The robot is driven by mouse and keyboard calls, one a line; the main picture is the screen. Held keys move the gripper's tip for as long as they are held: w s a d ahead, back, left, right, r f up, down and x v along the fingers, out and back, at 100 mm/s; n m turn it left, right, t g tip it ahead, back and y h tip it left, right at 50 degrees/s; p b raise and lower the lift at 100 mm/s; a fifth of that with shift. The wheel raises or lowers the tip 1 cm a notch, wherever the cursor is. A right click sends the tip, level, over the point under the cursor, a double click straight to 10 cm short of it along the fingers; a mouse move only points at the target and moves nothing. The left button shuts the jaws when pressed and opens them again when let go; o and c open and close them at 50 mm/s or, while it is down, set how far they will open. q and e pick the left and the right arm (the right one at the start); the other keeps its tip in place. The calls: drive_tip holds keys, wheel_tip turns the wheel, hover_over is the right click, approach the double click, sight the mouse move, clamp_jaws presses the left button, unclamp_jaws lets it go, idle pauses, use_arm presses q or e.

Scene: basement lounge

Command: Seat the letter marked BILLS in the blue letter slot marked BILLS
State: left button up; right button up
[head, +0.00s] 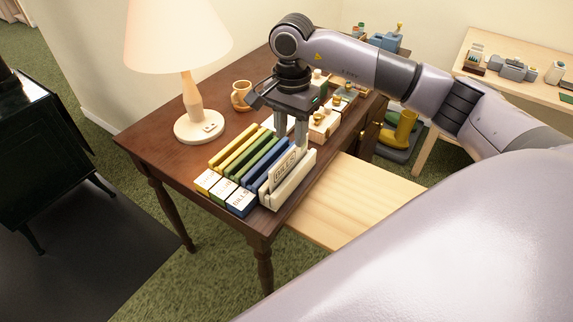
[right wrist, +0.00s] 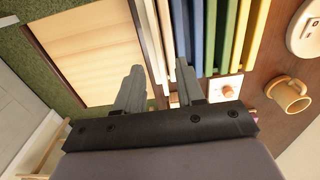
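The letter marked BILLS (head: 285,171) is pale and stands upright in a cream holder (head: 292,187) at the right end of a row of coloured slots. The blue letter slot marked BILLS (head: 240,203) is just left of that holder, its label facing front. My right gripper (head: 291,138) points down above the back part of the letter and holder. In the right wrist view its fingers (right wrist: 158,82) are apart, with pale strips of the letter and holder between them. I cannot tell whether either finger touches the letter. My left gripper is not in view.
Green (head: 222,188) and yellow (head: 206,181) slots stand left of the blue one. A lamp (head: 193,120) and a tan mug (head: 241,96) are behind on the brown desk (head: 150,135). Small boxes (head: 325,122) sit behind the gripper. A pale wooden board (head: 350,205) extends at right.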

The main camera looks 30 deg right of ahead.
sight(290, 151)
drive_tip(key=f, duration=0.6)
drive_tip(key=shift+s+a+f+p, duration=0.15)
drive_tip(key=shift+a+f+p, duration=0.05)
drive_tip(key=shift+f+p, duration=0.2)
clamp_jaws()
